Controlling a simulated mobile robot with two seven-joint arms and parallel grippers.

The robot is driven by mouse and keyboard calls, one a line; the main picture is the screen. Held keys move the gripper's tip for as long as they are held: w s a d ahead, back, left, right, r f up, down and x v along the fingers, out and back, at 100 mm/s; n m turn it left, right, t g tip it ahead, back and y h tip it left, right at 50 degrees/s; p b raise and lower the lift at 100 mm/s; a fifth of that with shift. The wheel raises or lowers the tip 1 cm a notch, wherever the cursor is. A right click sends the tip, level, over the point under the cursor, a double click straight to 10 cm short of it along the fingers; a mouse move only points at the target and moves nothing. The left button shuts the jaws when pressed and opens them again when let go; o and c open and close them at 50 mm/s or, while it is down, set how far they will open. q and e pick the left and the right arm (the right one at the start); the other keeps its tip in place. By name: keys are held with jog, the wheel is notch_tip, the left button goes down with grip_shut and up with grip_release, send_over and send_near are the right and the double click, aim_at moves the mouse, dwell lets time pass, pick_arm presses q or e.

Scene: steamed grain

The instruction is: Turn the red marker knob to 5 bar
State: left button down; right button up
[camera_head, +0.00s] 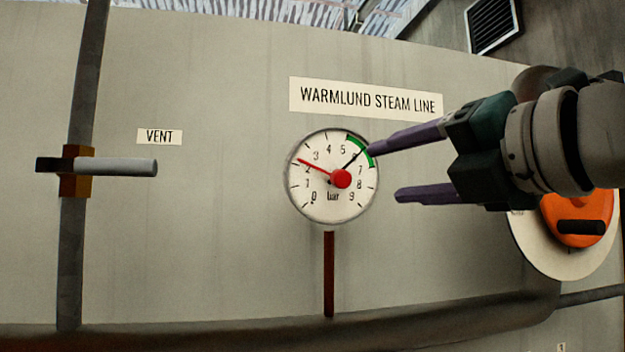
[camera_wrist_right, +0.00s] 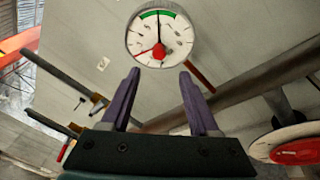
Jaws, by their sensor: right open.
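The round white gauge (camera_head: 331,205) hangs on the grey panel; it also shows in the right wrist view (camera_wrist_right: 177,56). The red marker knob (camera_head: 341,179) stands out from its middle, and the wrist view shows the knob too (camera_wrist_right: 158,51). Its red pointer aims up-left, between 2 and 3, nearer 2. The black needle reaches the green band near 6. My right gripper (camera_head: 384,173) is open and empty, just right of the gauge in the head view. In its wrist view the fingertips (camera_wrist_right: 160,74) lie below the knob, apart from it. My left gripper is out of view.
A vent valve with a grey lever (camera_head: 115,167) is on a vertical pipe at left. An orange wheel (camera_head: 577,215) with a dark handle sits behind my right arm. A thick pipe (camera_head: 430,318) runs along the bottom.

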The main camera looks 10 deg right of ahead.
aim_at(346, 178)
jog(key=p+x, duration=0.1)
jog(key=x, duration=0.1)
jog(key=p+x, duration=0.2)
jog(key=x, duration=0.1)
jog(key=p+x, duration=0.2)
jog(key=x, duration=0.1)
jog(key=shift+r, duration=0.3)
jog(key=shift+p+x, duration=0.6)
jog(key=shift+x, duration=0.3)
jog(key=shift+f, duration=0.2)
jog(key=shift+c, duration=0.3)
jog(key=c, duration=0.7)
grip_shut()
